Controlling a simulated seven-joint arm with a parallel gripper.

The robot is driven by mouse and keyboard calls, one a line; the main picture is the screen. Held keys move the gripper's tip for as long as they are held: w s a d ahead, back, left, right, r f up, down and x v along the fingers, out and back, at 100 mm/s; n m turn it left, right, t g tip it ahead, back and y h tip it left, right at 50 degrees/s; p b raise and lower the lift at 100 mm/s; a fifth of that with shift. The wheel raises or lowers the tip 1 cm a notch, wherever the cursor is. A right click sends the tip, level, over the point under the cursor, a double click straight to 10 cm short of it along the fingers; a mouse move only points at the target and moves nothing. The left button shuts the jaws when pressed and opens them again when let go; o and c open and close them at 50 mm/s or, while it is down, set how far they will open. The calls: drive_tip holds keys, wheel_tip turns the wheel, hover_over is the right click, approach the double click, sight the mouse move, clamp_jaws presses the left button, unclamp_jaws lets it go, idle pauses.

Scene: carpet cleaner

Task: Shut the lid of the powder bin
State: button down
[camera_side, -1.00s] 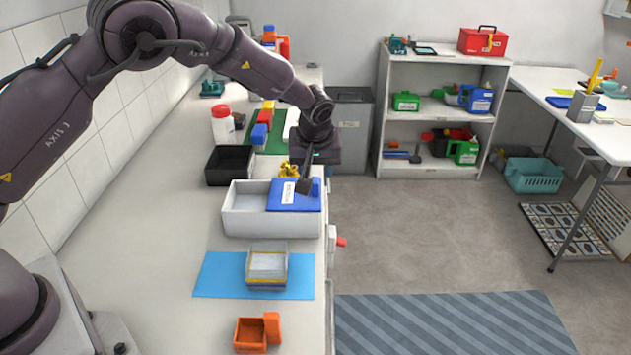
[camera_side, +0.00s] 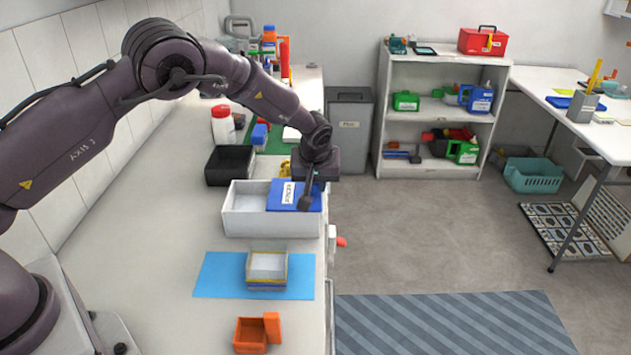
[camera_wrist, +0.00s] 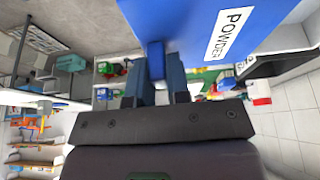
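The powder bin (camera_side: 262,224) is a white open-topped box on the counter. Its blue lid (camera_side: 283,196), with a white label, covers the right part of the bin, and the left part is open. In the wrist view the lid (camera_wrist: 200,25) fills the top, with its POWDER label readable. My gripper (camera_side: 304,205) is at the lid's right end. In the wrist view its two fingers (camera_wrist: 155,72) stand on either side of a small blue tab (camera_wrist: 155,58) on the lid, with no clear gap. The fingertips are partly hidden by the lid.
A black tray (camera_side: 229,166) stands behind the bin. In front, a small clear-walled box (camera_side: 267,269) sits on a blue mat (camera_side: 215,276), with an orange open box (camera_side: 250,336) nearer. The counter's left side is clear.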

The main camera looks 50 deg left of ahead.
sight(274, 189)
drive_tip(key=s+a, duration=0.6)
drive_tip(key=a, duration=0.1)
drive_tip(key=shift+s, duration=0.4)
drive_tip(key=shift+w+d, duration=0.1)
drive_tip(key=shift+d, duration=0.05)
drive_tip(key=c, duration=1.1)
unclamp_jaws()
drive_tip(key=v, duration=1.3)
